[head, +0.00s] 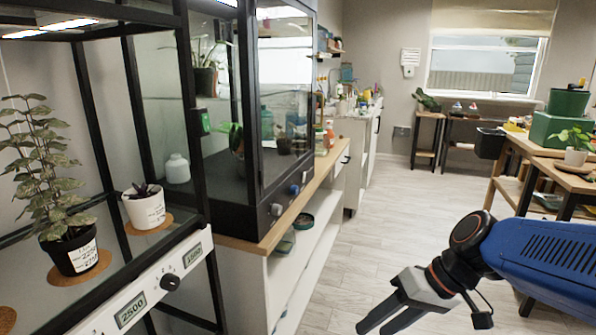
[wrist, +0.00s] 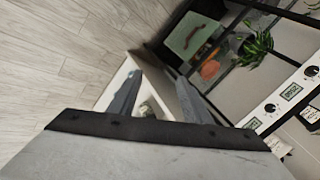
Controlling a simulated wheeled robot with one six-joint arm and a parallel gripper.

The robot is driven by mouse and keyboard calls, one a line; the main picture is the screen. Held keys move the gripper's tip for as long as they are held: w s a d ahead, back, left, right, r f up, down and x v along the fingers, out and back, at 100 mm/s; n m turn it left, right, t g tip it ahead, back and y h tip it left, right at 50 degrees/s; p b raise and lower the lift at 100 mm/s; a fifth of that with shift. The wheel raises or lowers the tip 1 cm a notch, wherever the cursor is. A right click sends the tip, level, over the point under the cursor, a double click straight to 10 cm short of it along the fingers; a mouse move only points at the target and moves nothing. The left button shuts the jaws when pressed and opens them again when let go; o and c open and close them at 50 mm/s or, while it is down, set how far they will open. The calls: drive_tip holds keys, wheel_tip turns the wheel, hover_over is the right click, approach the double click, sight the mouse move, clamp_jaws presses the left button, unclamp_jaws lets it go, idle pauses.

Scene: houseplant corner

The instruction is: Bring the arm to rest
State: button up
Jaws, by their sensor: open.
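My gripper (head: 392,316) is at the lower right of the head view, held out over the open floor at the end of my blue arm. Its two grey fingers are apart and nothing shows between them. In the wrist view my gripper (wrist: 155,88) also has its fingers parted and empty. They point toward the floor and the lower part of the shelving. The gripper touches nothing that I can see.
A black-framed plant rack (head: 190,150) with a leafy plant in a black pot (head: 72,252) and a white pot (head: 146,208) stands at the left. A glass cabinet (head: 285,110) stands behind it. A wooden table (head: 540,150) is at the right. The pale floor (head: 395,200) between is clear.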

drive_tip(key=s+d+m+t+h, duration=0.1)
drive_tip(key=s+d+h, duration=0.1)
drive_tip(key=d, duration=0.4)
drive_tip(key=s+d+m+t+h, duration=0.1)
drive_tip(key=s+d+t+h, duration=0.1)
drive_tip(key=d, duration=0.4)
drive_tip(key=s+h, duration=0.1)
drive_tip(key=h, duration=0.1)
drive_tip(key=shift+s+d+r+h, duration=0.25)
drive_tip(key=shift+s+d+h, duration=0.05)
drive_tip(key=shift+s, duration=0.05)
